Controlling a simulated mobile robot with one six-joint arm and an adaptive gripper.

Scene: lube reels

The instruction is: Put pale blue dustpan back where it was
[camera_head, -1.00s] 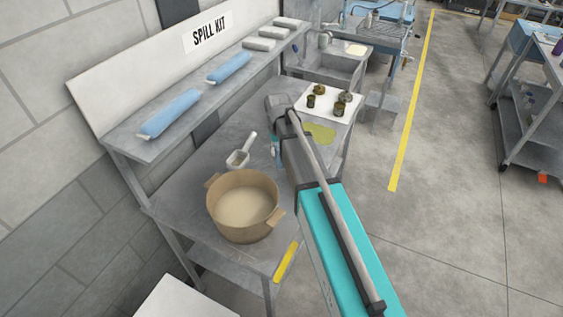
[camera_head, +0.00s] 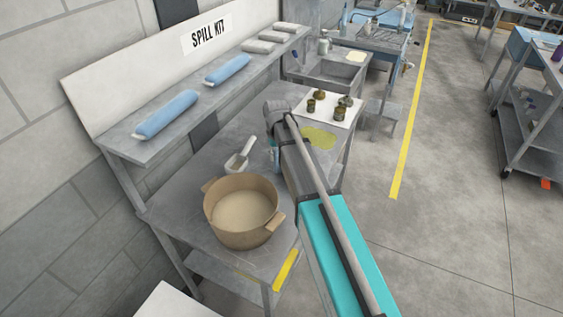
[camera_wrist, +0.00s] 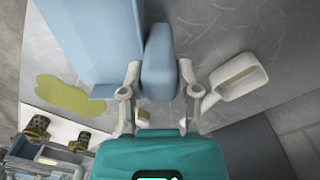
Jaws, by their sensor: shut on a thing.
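The pale blue dustpan (camera_wrist: 92,45) fills the upper left of the wrist view, above the grey bench top. My gripper (camera_wrist: 160,72) is shut on its thick pale blue handle part (camera_wrist: 160,55), with one finger on each side. In the head view my arm hides the dustpan and most of the gripper; only a small blue-teal bit shows beside the arm. I cannot tell whether the dustpan touches the bench.
The bench (camera_head: 190,205) holds a tan pot (camera_head: 241,212), a white scoop (camera_head: 240,158), a yellow-green puddle (camera_head: 318,138) and a white mat (camera_head: 308,119) with several small dark parts.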

